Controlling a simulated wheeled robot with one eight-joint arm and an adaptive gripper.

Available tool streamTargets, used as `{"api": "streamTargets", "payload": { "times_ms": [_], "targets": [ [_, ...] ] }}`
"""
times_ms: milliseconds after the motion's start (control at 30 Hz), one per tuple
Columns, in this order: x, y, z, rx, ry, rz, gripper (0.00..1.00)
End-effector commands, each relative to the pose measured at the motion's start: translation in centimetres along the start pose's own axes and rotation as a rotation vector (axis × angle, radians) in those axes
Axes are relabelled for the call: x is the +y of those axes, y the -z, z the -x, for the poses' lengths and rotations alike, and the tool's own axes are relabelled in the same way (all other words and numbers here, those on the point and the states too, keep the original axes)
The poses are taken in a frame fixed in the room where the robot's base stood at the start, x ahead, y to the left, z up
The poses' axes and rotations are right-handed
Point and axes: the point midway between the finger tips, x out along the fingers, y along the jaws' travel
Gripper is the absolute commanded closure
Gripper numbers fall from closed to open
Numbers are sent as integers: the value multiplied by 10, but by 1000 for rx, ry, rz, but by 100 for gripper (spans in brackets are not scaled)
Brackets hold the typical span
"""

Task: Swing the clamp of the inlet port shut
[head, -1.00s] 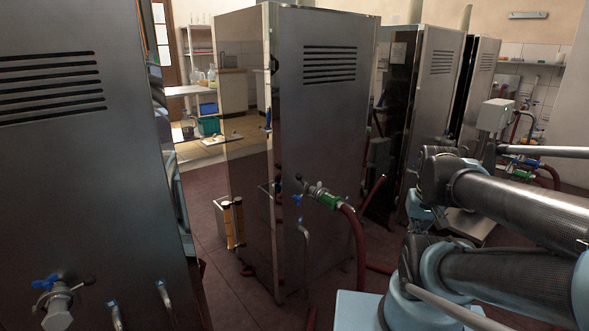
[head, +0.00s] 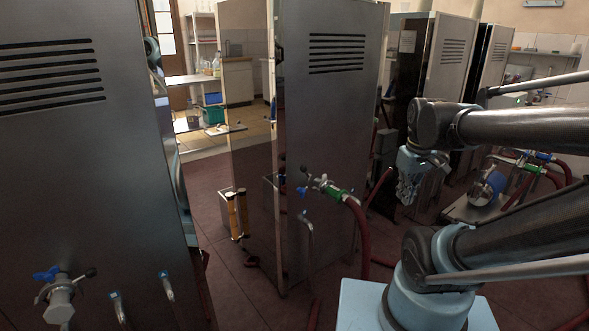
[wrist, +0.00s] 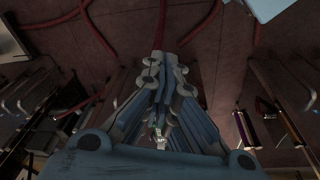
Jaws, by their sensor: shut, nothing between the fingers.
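A metal port with a blue handle and a dark clamp knob (head: 62,292) sticks out of the near left cabinet. A second port (head: 320,185), also with a blue handle and a dark knob, is on the middle cabinet, with a green coupling (head: 338,194) and a red hose on it. I cannot tell which is the inlet port, or how either clamp stands. My gripper (head: 407,195) is shut and empty, hanging right of the middle cabinet, apart from both ports. In the wrist view its closed fingers (wrist: 165,70) point over the floor and red hoses.
Tall steel cabinets (head: 330,120) stand in a row. Bent metal pipes (head: 167,287) stick out below the ports. A red hose (head: 362,245) hangs to the floor. A cart with a blue-ended cylinder (head: 488,188) stands at the right. Floor (head: 225,268) shows between the left and middle cabinets.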

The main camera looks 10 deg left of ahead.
Motion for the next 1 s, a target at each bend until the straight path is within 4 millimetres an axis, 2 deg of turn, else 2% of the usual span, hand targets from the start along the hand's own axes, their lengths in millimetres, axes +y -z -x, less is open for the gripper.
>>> {"api": "streamTargets", "payload": {
  "times_ms": [33, 267, 467, 767, 1000],
  "targets": [
    [-3, 17, 7, -2, 6, 72, 100],
    [-25, 87, 28, -11, 29, 412, 100],
    [-57, 150, 37, -16, 50, 706, 100],
    [-130, 237, 38, -19, 81, 1147, 100],
    [-205, 293, 27, -17, 104, 1485, 100]
  ]
}}
